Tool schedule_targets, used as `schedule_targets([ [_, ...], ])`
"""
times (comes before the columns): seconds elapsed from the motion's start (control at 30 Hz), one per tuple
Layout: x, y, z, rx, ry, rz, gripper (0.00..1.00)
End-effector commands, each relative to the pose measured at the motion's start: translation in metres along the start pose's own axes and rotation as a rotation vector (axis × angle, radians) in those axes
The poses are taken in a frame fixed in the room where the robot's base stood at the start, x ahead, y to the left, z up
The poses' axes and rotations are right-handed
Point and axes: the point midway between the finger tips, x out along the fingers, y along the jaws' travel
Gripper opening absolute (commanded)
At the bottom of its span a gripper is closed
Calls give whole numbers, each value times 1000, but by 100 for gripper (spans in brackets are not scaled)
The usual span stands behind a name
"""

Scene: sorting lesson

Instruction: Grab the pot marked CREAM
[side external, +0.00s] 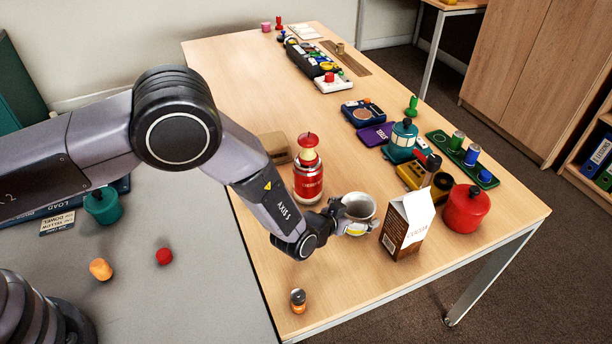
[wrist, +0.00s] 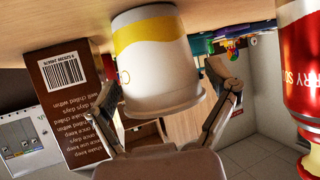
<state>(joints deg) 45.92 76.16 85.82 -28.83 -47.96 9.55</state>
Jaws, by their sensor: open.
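A white pot with a yellow band (side external: 360,207) stands on the wooden table, partly behind my gripper (side external: 343,222) in the side view. The white pot also fills the middle of the wrist view (wrist: 158,62), which is upside down. Only a scrap of lettering shows at its left edge there, so I cannot read a CREAM mark. My gripper in the wrist view (wrist: 165,88) is open, with one finger on each side of the pot. I cannot tell whether either finger touches it.
A brown carton with a white top (side external: 407,226) stands close to the right of the pot. A red bottle (side external: 308,181) stands to its left and behind. A red pot (side external: 466,209) is farther right.

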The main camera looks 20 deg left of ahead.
Motion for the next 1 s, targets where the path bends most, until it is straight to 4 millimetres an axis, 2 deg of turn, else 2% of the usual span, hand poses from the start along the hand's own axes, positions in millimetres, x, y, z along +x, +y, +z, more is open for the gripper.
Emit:
schedule_targets([
  [0.27,3,0,0,0,1,0,86],
  [0.47,3,0,0,0,0,0,60],
  [0.5,3,0,0,0,0,0,59],
  [0.83,2,0,-1,0,0,0,58],
  [1.0,-1,0,-9,-1,1,0,58],
])
